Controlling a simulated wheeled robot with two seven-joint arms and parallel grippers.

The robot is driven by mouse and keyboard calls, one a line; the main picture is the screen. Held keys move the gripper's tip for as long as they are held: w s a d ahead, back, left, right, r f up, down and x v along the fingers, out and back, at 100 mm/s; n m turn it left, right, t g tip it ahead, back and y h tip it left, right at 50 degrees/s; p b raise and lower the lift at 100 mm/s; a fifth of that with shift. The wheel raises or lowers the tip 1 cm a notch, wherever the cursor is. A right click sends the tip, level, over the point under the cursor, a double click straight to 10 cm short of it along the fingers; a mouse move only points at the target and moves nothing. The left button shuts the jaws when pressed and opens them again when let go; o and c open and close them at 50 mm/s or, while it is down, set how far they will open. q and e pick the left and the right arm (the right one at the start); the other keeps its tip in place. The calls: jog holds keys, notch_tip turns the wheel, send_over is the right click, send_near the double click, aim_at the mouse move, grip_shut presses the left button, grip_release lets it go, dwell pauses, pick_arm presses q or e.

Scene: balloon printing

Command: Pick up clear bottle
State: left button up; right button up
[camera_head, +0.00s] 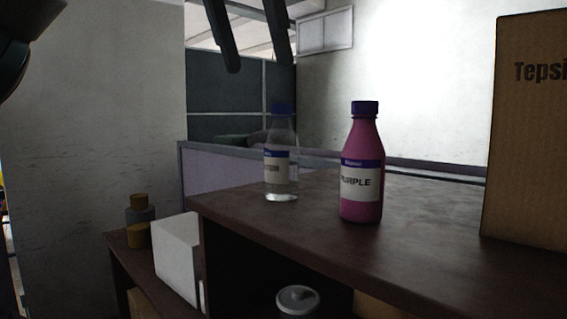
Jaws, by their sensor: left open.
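The clear bottle (281,170) stands upright near the left end of the dark shelf top (420,235). It has a dark blue cap and a white label with a blue band. My left gripper (259,66) hangs in from the top edge with its two dark fingers apart and nothing between them. In the picture its tips are above and slightly left of the bottle's cap, not touching it. My right gripper is not in view.
A purple bottle (361,180) with a blue cap stands right of the clear one. A cardboard box (527,140) is at the far right.

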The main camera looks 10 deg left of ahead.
aim_at(275, 131)
pick_arm(q)
jog(key=p+x, duration=0.1)
jog(key=x, duration=1)
jog(key=shift+w, duration=0.1)
jog(key=shift+w+f+p, duration=0.35)
jog(key=shift+f+p, duration=0.15)
jog(key=shift+p, duration=0.2)
jog(key=p+x, duration=0.1)
jog(key=x, duration=0.2)
jog(key=shift+w, duration=0.15)
jog(key=shift+w+d+f, duration=0.1)
jog(key=shift+w+f, duration=0.05)
jog(key=shift+f, duration=0.3)
jog(key=c, duration=1.2)
